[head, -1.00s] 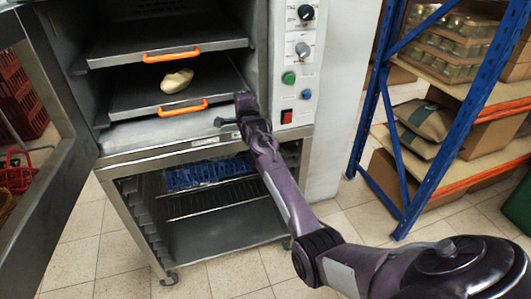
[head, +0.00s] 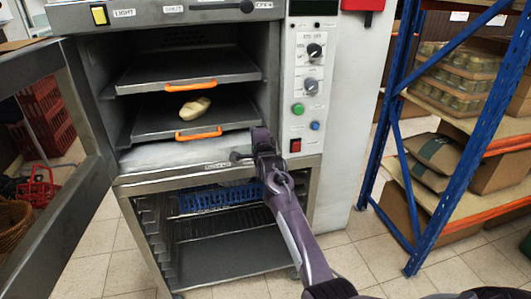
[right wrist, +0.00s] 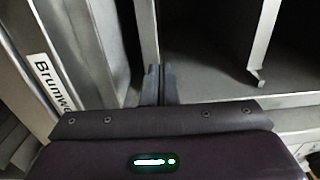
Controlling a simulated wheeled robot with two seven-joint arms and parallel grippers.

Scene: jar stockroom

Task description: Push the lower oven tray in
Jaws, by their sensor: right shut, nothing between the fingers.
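The lower oven tray (head: 155,127) is a dark flat sheet in the open oven, with an orange handle (head: 198,133) on its front edge. A pale bread loaf (head: 195,107) lies on it. The upper tray (head: 150,80) with its own orange handle is above. My right gripper (head: 240,156) is at the front of the oven opening, just right of and below the lower handle, apart from it. In the right wrist view its fingers (right wrist: 160,85) are shut and empty. My left gripper is not in view.
The oven door (head: 60,180) stands open at the left. The control panel (head: 308,100) is right of the opening. A rack with a blue basket (head: 215,197) is below. A blue-framed shelf (head: 385,130) stands at the right, with bare floor between.

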